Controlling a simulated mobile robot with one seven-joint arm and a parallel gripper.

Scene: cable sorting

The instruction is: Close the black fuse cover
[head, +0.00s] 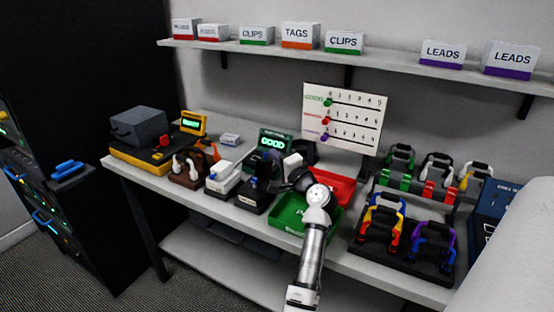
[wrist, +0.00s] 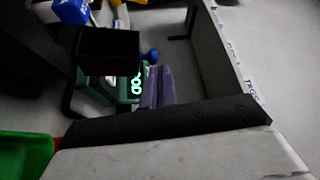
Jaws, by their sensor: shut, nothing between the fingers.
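I cannot single out the black fuse cover for sure. A black block (head: 252,193) with a blue part stands at the table's front, left of the green tray. A dark box-shaped part (wrist: 108,45) shows in the wrist view, in front of the green tester with its lit screen (wrist: 137,83); I cannot tell whether it is the cover. In the head view my gripper (head: 291,164) is over the table behind the green tray, right of the tester (head: 272,142). It is shut and empty; its fingertips are hard to make out.
The green tray (head: 290,224) and a red tray (head: 341,188) lie near my arm. Racks of coloured cables (head: 406,236) fill the right. A score board (head: 343,117) stands behind. White (head: 222,180) and brown (head: 187,178) fixtures stand left. A shelf (head: 390,62) with labelled boxes hangs above.

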